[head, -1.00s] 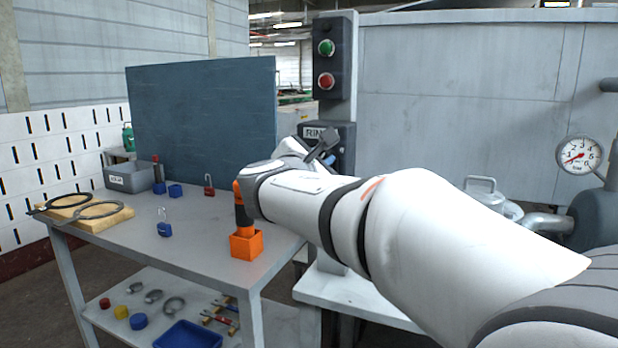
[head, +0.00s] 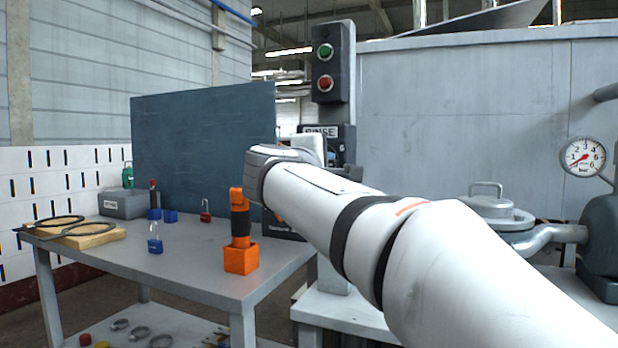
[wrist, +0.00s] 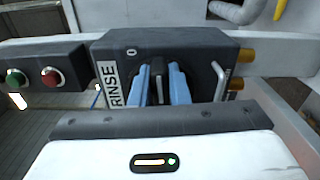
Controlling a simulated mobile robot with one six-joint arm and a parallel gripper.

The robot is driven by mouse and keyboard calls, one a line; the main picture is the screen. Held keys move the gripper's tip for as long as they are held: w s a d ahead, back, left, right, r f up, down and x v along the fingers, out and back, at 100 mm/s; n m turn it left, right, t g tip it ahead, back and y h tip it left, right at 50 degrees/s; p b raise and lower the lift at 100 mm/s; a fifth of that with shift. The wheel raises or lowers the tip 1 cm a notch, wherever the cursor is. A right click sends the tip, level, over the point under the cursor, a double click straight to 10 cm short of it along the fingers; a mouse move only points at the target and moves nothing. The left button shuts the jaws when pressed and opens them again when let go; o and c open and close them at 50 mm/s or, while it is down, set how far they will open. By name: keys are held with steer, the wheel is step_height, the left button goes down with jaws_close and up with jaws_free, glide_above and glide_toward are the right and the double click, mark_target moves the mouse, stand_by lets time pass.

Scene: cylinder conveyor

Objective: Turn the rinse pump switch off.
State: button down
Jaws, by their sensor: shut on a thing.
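The rinse pump switch is a dark grey box (wrist: 205,55) with a white RINSE label (wrist: 110,83) and a "0" mark near one corner. In the wrist view, its black handle (wrist: 157,85) lies between the two light blue fingers of my gripper (wrist: 160,82), which is shut on it. The handle runs up and down in that picture; the "0" is off to its upper left. In the head view, the box (head: 347,140) shows behind my arm, which hides the handle and most of my gripper.
A green button (head: 326,51) and a red button (head: 325,82) sit on the post above the box. A grey table (head: 190,262) at left bears padlocks and an orange holder (head: 241,259). A gauge (head: 583,157) stands at right. A metal loop (wrist: 218,80) sticks out beside the handle.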

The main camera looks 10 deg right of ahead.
steer(key=shift+m+b, duration=0.4)
steer(key=shift+m, duration=0.1)
steer(key=c, duration=1.4)
jaws_free()
steer(key=shift+f, duration=0.1)
steer(key=p+v, duration=0.1)
steer(key=v, duration=0.6)
steer(key=shift+s+a, duration=0.25)
steer(key=shift+a, duration=0.05)
steer(key=shift+p, duration=0.45)
